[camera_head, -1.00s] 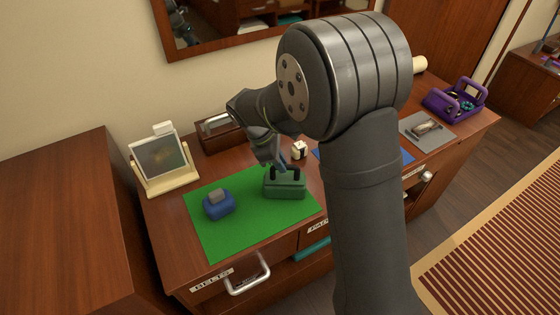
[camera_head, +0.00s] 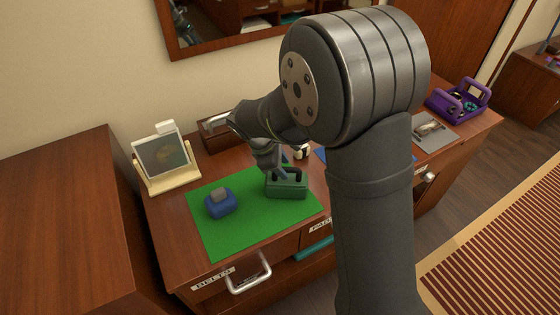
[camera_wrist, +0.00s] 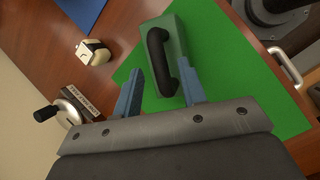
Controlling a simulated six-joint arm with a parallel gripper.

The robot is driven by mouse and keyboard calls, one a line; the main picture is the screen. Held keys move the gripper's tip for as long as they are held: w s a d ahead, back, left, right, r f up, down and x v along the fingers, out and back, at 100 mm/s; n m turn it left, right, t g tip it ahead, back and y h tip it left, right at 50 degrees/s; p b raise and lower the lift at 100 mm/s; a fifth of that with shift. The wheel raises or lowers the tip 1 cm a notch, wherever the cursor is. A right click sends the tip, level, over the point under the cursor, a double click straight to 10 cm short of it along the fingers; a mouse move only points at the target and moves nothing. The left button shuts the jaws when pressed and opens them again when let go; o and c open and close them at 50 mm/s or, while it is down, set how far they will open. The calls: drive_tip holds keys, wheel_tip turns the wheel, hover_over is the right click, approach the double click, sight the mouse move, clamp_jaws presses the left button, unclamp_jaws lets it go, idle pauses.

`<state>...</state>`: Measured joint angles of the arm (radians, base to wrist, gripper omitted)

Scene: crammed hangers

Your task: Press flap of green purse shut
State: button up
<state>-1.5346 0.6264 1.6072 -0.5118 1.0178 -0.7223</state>
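The green purse (camera_head: 287,187) stands on the green mat (camera_head: 236,236) near the mat's back right edge. In the wrist view the purse (camera_wrist: 178,38) has a black handle arching over it and lies beyond and between my two blue fingers. My gripper (camera_wrist: 163,90) is open, with a clear gap between the fingertips and nothing visibly held. In the head view my gripper (camera_head: 270,172) is just over the left part of the purse. I cannot tell whether a finger touches it. The state of the flap is not clear.
A blue purse (camera_head: 220,202) sits left on the mat. A cream-framed mirror (camera_head: 165,160) and a brown box (camera_head: 217,132) stand behind. A small white and black object (camera_wrist: 92,52) is beside the mat. A purple basket (camera_head: 458,101) is far right. The mat's front is clear.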

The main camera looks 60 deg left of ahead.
drive_tip(key=v, duration=1.7)
drive_tip(key=shift+r, duration=0.2)
drive_tip(key=x, duration=1.7)
drive_tip(key=shift+f, duration=0.2)
drive_tip(key=shift+w+a+r+g+h, duration=0.1)
drive_tip(key=shift+w+a+g+h, duration=0.05)
drive_tip(key=shift+a+g+h, duration=0.2)
drive_tip(key=shift+d, duration=0.1)
drive_tip(key=shift+d, duration=0.1)
